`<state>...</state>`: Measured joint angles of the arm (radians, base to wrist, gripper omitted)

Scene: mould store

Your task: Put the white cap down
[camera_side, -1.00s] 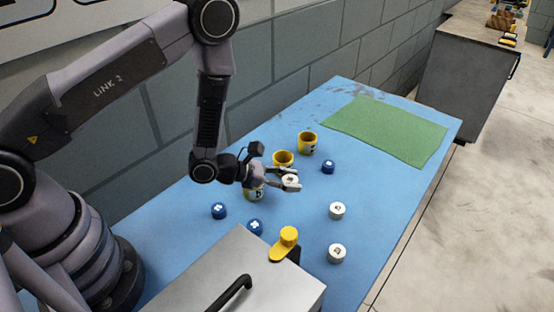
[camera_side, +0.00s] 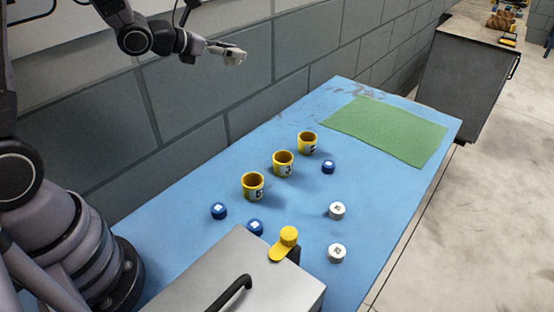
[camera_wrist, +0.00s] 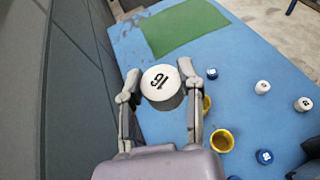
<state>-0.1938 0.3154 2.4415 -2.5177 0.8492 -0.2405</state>
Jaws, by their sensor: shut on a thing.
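My gripper (camera_side: 232,52) is raised high above the table at the upper left of the side view. It is shut on a white cap, which shows between the fingers in the wrist view (camera_wrist: 162,82) with a dark number on its top. In the side view the held cap (camera_side: 236,57) is small at the fingertips. Two other white caps stand on the blue table, one at the right (camera_side: 337,210) and one nearer the front (camera_side: 337,253).
Three yellow cups (camera_side: 253,186) stand in a row on the blue table (camera_side: 300,225). Several blue caps (camera_side: 328,167) lie around them. A green mat (camera_side: 385,130) at the far end is bare.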

